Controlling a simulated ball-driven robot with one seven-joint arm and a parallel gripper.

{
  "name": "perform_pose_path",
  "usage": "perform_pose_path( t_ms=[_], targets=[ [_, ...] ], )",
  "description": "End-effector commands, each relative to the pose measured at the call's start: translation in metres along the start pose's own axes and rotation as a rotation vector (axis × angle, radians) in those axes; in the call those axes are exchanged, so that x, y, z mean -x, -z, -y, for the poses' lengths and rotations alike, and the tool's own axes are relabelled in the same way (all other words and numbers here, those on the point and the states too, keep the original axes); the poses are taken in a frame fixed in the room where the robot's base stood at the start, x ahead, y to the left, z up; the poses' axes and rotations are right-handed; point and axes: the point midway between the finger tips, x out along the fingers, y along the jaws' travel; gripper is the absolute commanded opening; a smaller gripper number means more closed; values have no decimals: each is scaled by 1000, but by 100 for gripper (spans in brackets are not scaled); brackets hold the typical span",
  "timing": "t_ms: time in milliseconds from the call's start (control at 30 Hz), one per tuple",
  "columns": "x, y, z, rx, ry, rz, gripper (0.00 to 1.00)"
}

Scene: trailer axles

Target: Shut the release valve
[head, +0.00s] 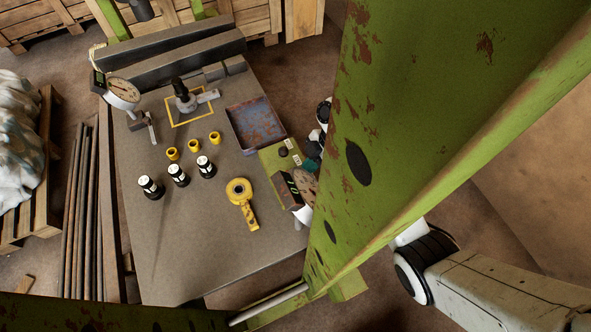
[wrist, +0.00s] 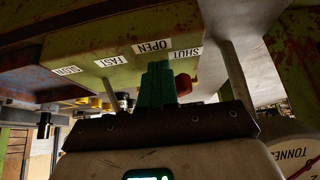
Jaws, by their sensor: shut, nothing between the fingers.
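A green valve panel (wrist: 125,62) in the wrist view carries white labels, among them FAST, OPEN and SHUT. A red knob (wrist: 183,85), seemingly the release valve's handle, is below the SHUT label. My gripper (wrist: 157,75) has its green fingers shut and empty, just left of the knob, with tips up near the OPEN label. I cannot tell whether they touch the knob. In the head view the green panel (head: 272,160) is at the table's right edge. My gripper's teal fingers (head: 313,148) show beside it, partly hidden by the beam.
A large rusty green beam (head: 400,110) covers the right of the head view, hiding most of my arm. A TONNES gauge (wrist: 302,155) is close at lower right in the wrist view.

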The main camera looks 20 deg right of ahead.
Motion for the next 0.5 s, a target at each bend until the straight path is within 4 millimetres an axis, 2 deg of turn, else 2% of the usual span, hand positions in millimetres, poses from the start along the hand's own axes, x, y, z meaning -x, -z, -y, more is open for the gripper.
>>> perform_pose_path(
  t_ms=[500],
  targets=[
    [-1,1,12,0,1,0,0]
  ],
)
